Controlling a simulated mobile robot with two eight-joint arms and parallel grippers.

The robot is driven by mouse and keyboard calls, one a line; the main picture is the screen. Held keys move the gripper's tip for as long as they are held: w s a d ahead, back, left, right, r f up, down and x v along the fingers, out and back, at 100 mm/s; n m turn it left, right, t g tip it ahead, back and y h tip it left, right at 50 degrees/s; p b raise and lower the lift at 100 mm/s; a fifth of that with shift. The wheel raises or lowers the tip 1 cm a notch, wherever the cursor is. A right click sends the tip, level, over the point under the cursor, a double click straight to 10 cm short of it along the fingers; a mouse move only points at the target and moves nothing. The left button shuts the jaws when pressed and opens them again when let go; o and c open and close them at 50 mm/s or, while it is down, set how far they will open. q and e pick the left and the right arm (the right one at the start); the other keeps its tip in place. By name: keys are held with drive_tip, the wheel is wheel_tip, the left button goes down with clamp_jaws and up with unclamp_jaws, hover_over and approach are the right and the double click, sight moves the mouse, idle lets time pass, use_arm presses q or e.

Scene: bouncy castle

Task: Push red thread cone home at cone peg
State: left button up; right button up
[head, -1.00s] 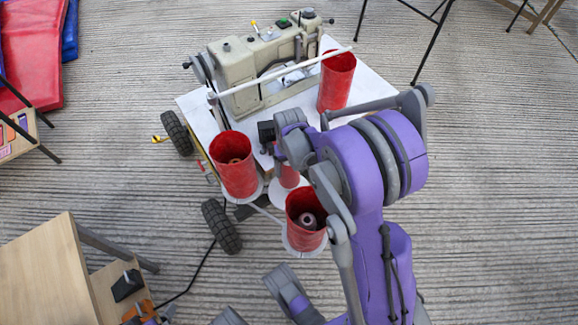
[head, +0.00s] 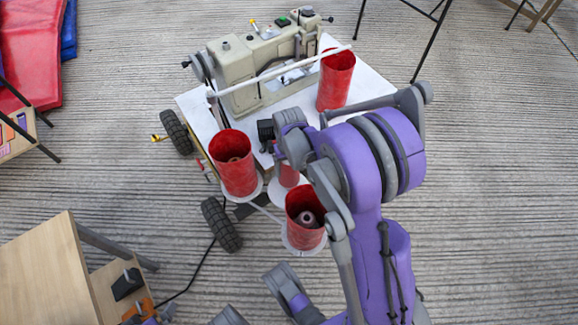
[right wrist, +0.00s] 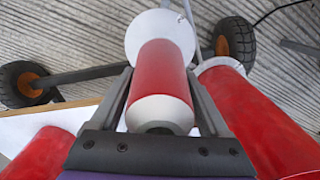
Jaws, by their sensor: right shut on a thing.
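The red thread cone (right wrist: 162,72) is between the two fingers of my right gripper (right wrist: 162,85) in the right wrist view, with its pale end toward the camera. Its far end meets a white round plate (right wrist: 150,28); I cannot tell whether it is fully seated. In the head view, a small part of the cone (head: 288,177) shows beneath my right gripper (head: 276,150), above the white plate (head: 285,195). The cone peg is hidden.
Larger red tubes (head: 234,165) (head: 306,212) (head: 336,80) stand close around, on the cart. A sewing machine (head: 245,70) sits behind on the white tabletop (head: 375,90), with a white bar (head: 280,72) across it. Cart wheels (head: 221,225) are in front. Open floor lies to the right.

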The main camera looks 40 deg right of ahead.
drive_tip(key=shift+f+b, duration=0.65)
drive_tip(key=shift+f, duration=0.1)
drive_tip(key=shift+f, duration=0.55)
idle(0.4)
drive_tip(key=shift+f+b, duration=0.3)
drive_tip(key=shift+f, duration=2.2)
idle(0.5)
drive_tip(key=o, duration=1.5)
wheel_tip(320, 180, up, 11)
drive_tip(key=p, duration=0.3)
